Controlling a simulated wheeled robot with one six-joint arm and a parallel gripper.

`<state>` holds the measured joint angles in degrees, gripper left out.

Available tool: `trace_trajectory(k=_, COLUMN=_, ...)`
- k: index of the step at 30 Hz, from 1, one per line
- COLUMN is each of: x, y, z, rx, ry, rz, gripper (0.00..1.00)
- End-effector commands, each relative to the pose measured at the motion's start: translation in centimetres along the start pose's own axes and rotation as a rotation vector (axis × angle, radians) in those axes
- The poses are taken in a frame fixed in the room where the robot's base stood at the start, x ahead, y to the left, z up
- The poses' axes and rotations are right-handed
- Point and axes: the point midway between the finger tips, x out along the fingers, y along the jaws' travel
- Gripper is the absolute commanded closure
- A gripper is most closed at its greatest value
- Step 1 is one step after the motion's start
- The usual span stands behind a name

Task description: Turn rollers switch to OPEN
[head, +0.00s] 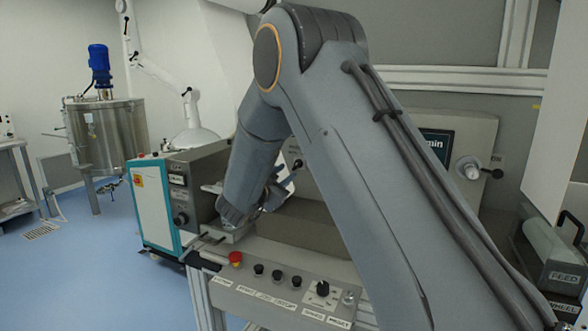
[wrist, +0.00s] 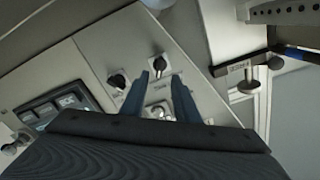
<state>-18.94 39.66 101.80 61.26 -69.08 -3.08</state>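My gripper (wrist: 161,76) is open in the wrist view, with two dark fingers spread apart and nothing held between them. A black knob (wrist: 160,62) on a light grey panel (wrist: 95,50) shows just beyond the gap between the fingertips. I cannot tell whether they touch it. Another black knob (wrist: 118,80) is to the left, and a silver round part (wrist: 158,110) shows between the fingers. The labels are too small to read, so I cannot tell which knob is the rollers switch or its position. In the head view my arm hides much of the machine.
In the head view, a sloped console (head: 255,262) carries a red button (head: 235,258) and several black knobs. A teal and white cabinet (head: 155,210) stands to its left. In the wrist view, a display (wrist: 52,108) is at left and a bracket with a handle (wrist: 248,78) at right.

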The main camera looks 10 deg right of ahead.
Motion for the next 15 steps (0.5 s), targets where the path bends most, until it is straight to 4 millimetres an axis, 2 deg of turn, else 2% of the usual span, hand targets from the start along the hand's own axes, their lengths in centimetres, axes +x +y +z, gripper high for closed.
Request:
trace_trajectory(k=9, x=4.7, y=0.1, z=-0.2, rx=0.0, ry=0.001, rz=0.003, gripper=0.72)
trace_trajectory(k=15, x=6.8, y=0.0, z=-0.2, rx=-0.001, ry=0.0, rz=0.0, gripper=0.72)
